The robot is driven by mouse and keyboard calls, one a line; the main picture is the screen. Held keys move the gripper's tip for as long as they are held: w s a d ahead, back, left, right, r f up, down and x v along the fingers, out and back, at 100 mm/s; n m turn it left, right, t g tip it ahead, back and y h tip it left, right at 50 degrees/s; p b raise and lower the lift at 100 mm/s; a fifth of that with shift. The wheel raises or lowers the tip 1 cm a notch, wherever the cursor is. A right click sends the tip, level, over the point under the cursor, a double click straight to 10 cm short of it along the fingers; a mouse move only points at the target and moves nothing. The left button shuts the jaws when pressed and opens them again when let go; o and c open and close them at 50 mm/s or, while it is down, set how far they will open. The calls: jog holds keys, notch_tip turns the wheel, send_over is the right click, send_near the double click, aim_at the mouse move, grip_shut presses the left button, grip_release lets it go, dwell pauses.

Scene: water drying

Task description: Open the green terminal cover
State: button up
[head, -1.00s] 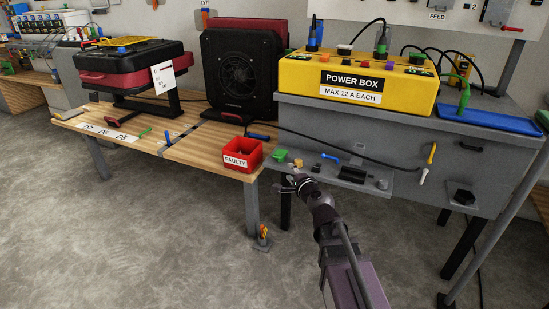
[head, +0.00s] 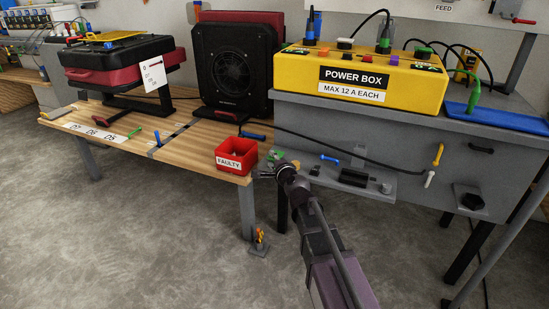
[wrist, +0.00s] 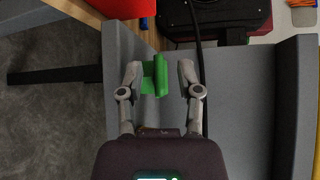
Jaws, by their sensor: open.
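The green terminal cover (wrist: 155,75) shows in the wrist view as a small bright green piece with an upright plate, on the grey shelf. My gripper (wrist: 160,72) is open, with one finger on each side of the green piece and visible gaps between them. In the head view my gripper (head: 266,171) is at the left end of the shelf, just in front of the green piece (head: 278,152), which it partly hides. I cannot tell whether the cover is hinged or how high the fingers are above the shelf.
A red bin marked FAULTY (head: 236,156) stands close to the left of my gripper. On the shelf to the right are a blue handle (head: 329,158) and a black block (head: 354,178). A dark cable (head: 340,147) runs behind. The yellow power box (head: 360,78) stands above.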

jog(key=shift+w+a, duration=0.3)
jog(key=shift+a, duration=0.1)
jog(key=shift+d, duration=0.15)
grip_shut()
jog(key=shift+w, duration=0.2)
jog(key=shift+d, duration=0.1)
